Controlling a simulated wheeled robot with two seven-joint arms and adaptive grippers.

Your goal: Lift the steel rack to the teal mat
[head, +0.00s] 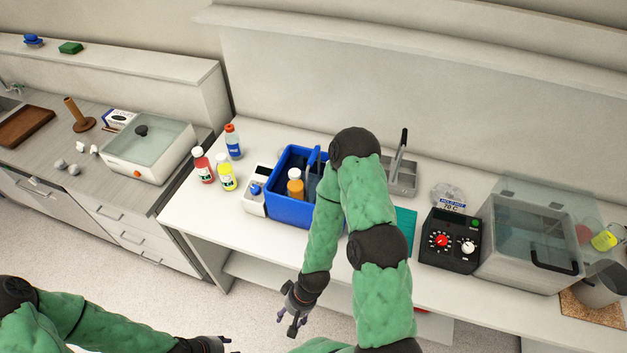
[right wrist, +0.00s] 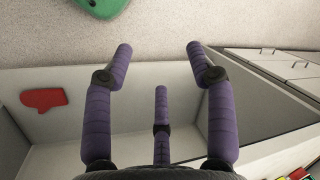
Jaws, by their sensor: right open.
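A grey metal holder (head: 402,182), which looks like the steel rack, stands at the back of the white counter behind my right arm, partly hidden. A dark-handled tool stands upright at it. The teal mat (head: 406,226) lies on the counter in front of it, mostly hidden by my right arm. My right gripper (head: 294,322) hangs below and in front of the counter edge, away from both. In the right wrist view its purple fingers (right wrist: 160,70) are spread with nothing between them. My left gripper (head: 222,343) is at the bottom edge, partly cut off, its opening unclear.
A blue caddy (head: 290,208) holding an orange bottle (head: 295,184) stands left of my right arm. Several bottles stand further left. A black control box (head: 448,241) and a clear tank (head: 535,245) stand right of the mat. A lower shelf runs under the counter.

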